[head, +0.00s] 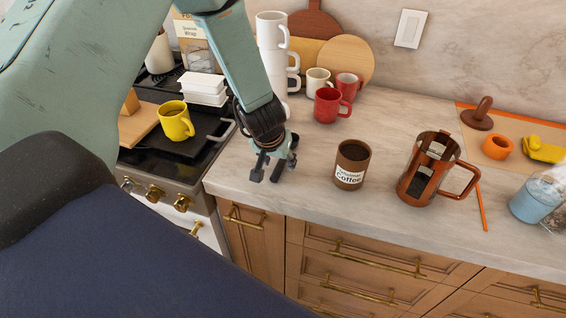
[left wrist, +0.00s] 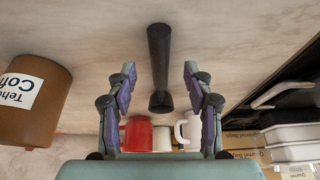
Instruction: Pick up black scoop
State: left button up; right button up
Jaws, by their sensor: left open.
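The black scoop (left wrist: 160,65) shows in the left wrist view as a long dark handle with a wider end, lying on the pale counter. It lies between the two fingers of my left gripper (left wrist: 158,78) in that picture, with a clear gap on either side. In the head view my left gripper (head: 268,170) is low over the counter's left front part, fingers apart and empty. The scoop is not clearly told apart there, as the dark gripper covers that spot. My right gripper is in neither view.
A brown coffee canister (head: 352,164) and a French press (head: 430,168) stand right of the gripper. A red mug (head: 328,105) stands behind it, by stacked white mugs (head: 272,67). A stove with a yellow mug (head: 175,121) is left. The counter's front edge is close.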

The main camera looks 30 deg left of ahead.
pick_arm(q)
jog(key=shift+x, duration=0.75)
jog(key=shift+s, duration=0.1)
grip_shut()
